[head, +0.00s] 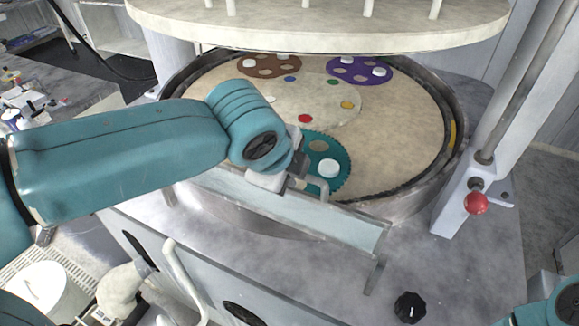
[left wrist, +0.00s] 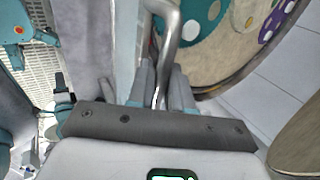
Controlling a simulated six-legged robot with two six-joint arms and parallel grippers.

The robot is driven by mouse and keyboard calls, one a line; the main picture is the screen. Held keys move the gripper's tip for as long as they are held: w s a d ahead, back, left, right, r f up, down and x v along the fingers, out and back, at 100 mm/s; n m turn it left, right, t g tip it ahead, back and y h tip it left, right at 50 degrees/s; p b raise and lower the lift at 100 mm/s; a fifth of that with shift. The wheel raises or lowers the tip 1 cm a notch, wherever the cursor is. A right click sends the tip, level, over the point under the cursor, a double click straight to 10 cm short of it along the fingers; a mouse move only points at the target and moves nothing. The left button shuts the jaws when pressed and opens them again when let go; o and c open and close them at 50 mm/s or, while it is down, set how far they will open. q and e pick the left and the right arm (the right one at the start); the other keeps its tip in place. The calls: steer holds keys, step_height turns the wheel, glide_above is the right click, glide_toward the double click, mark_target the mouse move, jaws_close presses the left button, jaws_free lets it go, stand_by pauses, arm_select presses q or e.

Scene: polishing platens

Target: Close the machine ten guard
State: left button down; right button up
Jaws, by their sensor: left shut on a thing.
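The machine guard (head: 345,228) is a pale, low panel standing along the front edge of the round polishing platen (head: 395,140). Its bent metal handle (head: 319,186) sticks up near the panel's middle. My left gripper (head: 298,181) is shut on this handle. In the left wrist view the metal handle (left wrist: 172,30) runs down between the fingers of my left gripper (left wrist: 165,85). My left arm hides part of the guard and platen. Only a teal part of my right arm shows at the lower right corner; its gripper is out of view.
A teal toothed carrier (head: 335,147), a brown one (head: 262,66) and a purple one (head: 350,64) lie on the platen. A thick upper plate (head: 320,30) hangs above. A red-knobbed lever (head: 476,203) and a black knob (head: 410,307) are at the right.

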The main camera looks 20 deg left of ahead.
arm_select(q)
steer(key=shift+w+r, duration=0.1)
steer(key=c, duration=1.2)
jaws_free()
steer(key=shift+w, duration=0.1)
steer(key=v, duration=1.6)
steer(key=shift+d+r, duration=0.1)
